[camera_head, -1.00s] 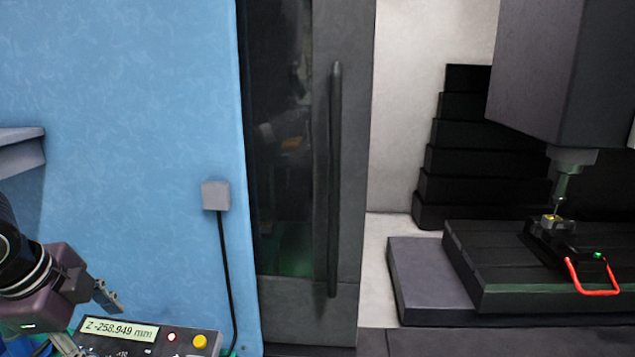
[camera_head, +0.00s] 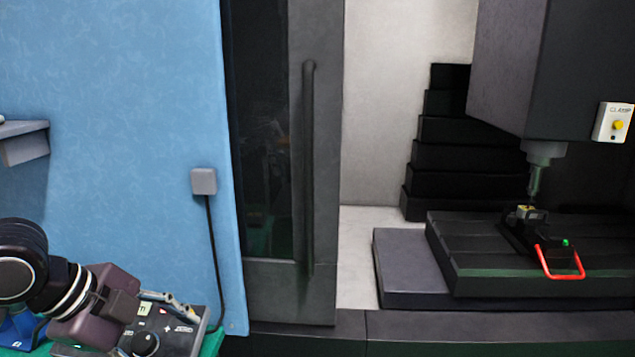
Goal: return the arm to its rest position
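My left arm comes in at the lower left. Its gripper (camera_head: 178,304) is over the control box (camera_head: 176,338), which has a black knob and a small display mostly hidden behind the gripper. The gripper's fingers point right and are seen from the side, so I cannot tell how far apart they are. I see nothing clearly held in them. My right gripper is not in view.
The machine's dark sliding door (camera_head: 310,180) with its long handle stands open. Inside, a vise with a red handle (camera_head: 560,275) sits on the slotted table (camera_head: 480,290) under the spindle (camera_head: 536,175). A blue panel (camera_head: 120,130) stands behind my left arm.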

